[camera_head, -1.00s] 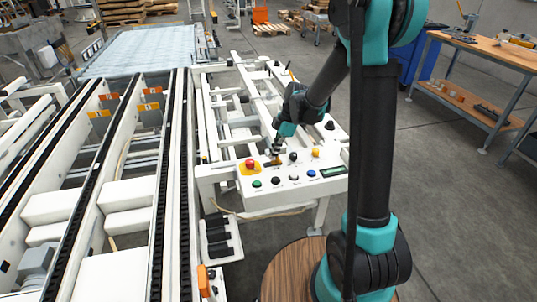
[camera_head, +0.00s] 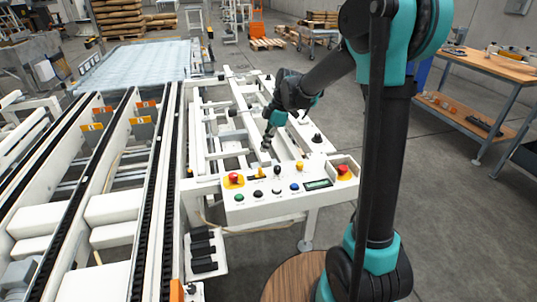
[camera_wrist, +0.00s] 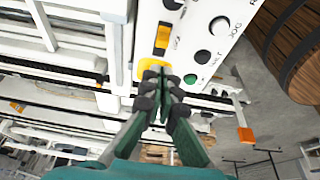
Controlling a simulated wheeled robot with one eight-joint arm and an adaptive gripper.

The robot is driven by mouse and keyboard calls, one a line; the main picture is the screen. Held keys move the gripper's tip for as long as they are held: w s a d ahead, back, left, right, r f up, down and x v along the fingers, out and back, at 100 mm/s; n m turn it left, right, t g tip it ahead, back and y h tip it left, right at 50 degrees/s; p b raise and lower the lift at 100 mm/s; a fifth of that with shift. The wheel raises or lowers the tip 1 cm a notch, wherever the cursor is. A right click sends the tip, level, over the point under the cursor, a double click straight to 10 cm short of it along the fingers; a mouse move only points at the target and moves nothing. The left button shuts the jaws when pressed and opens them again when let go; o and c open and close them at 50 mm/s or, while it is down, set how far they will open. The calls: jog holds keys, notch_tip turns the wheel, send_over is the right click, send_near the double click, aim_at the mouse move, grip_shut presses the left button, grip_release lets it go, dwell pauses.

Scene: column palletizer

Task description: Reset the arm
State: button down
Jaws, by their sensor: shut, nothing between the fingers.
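My gripper (camera_head: 266,143) is shut and empty. In the head view it hangs above and behind the white control panel (camera_head: 262,209), over the white frame, apparently apart from the buttons. In the wrist view the closed fingers (camera_wrist: 162,84) cover most of the red stop button's yellow plate (camera_wrist: 150,67). The green button (camera_wrist: 190,79) shows just right of them. In the head view, the left red stop button (camera_head: 234,179) and right red stop button (camera_head: 343,171) sit at the panel's two ends. My arm rises on the right and bends over toward the panel.
White conveyor rails with black chains (camera_head: 157,205) run along the left. A white frame machine (camera_head: 236,118) stands behind the panel. A wooden workbench (camera_head: 487,72) is at the right. Grey floor (camera_head: 455,215) is open between bench and arm.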

jog(key=shift+r, duration=0.2)
jog(key=s+d+f+m+t+h, duration=0.1)
jog(key=s+d+f+m, duration=0.3)
jog(key=s+d+m, duration=0.6)
jog(key=s+d+f+m+t+h, duration=0.2)
jog(key=s+d+f+m+t, duration=0.2)
jog(key=s+d+m, duration=0.7)
jog(key=shift+s+d+h, duration=0.25)
jog(key=shift+s+h, duration=0.05)
jog(key=shift+f, duration=0.1)
